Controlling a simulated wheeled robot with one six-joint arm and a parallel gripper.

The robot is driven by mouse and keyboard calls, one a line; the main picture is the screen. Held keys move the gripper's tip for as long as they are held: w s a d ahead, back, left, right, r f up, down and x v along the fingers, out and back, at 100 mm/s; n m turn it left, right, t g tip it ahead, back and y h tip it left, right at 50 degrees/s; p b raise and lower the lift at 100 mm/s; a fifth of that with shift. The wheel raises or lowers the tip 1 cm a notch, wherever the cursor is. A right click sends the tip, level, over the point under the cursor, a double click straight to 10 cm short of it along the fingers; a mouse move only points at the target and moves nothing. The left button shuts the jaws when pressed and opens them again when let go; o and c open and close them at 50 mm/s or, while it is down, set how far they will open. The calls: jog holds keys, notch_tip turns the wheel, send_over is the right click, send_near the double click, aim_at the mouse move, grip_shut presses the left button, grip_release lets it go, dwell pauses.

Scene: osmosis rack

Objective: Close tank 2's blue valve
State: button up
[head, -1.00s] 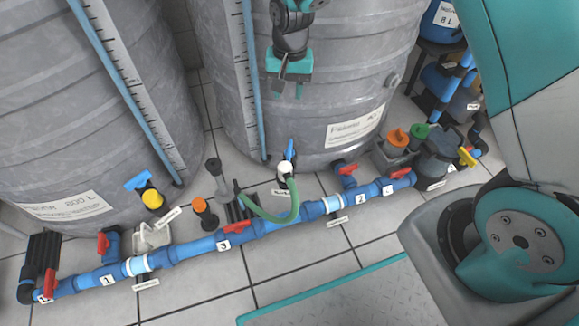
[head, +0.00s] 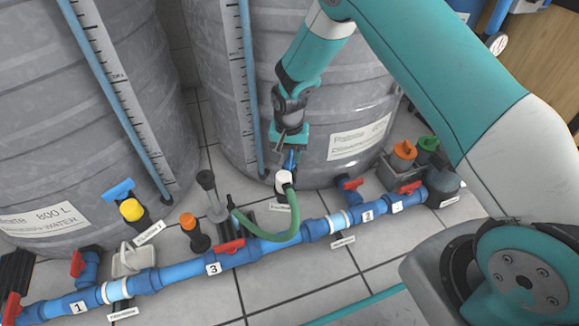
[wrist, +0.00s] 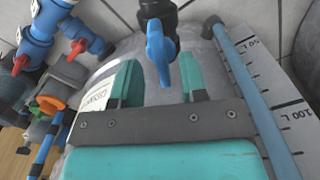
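The blue valve handle (head: 290,160) stands at the foot of the right-hand tank (head: 300,100), above a white fitting (head: 284,182) with a green hose. My gripper (head: 291,149) is directly above this handle, pointing down, and partly covers it in the head view. In the wrist view the blue handle (wrist: 158,50) points toward my gripper (wrist: 159,80). My two teal fingers are apart, one on each side of the handle's line. The handle's tip lies at or near the gap; I cannot tell whether it touches a finger.
A blue pipe (head: 185,272) with red-handled valves runs along the floor in front of the tanks. Another blue handle (head: 118,190) with a yellow part stands by the left tank (head: 70,120). Orange and green caps (head: 404,150) are at the right. A blue level tube (wrist: 245,80) runs beside my gripper.

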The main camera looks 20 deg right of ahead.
jog(key=shift+f+b, duration=0.4)
jog(key=shift+f, duration=0.85)
grip_shut()
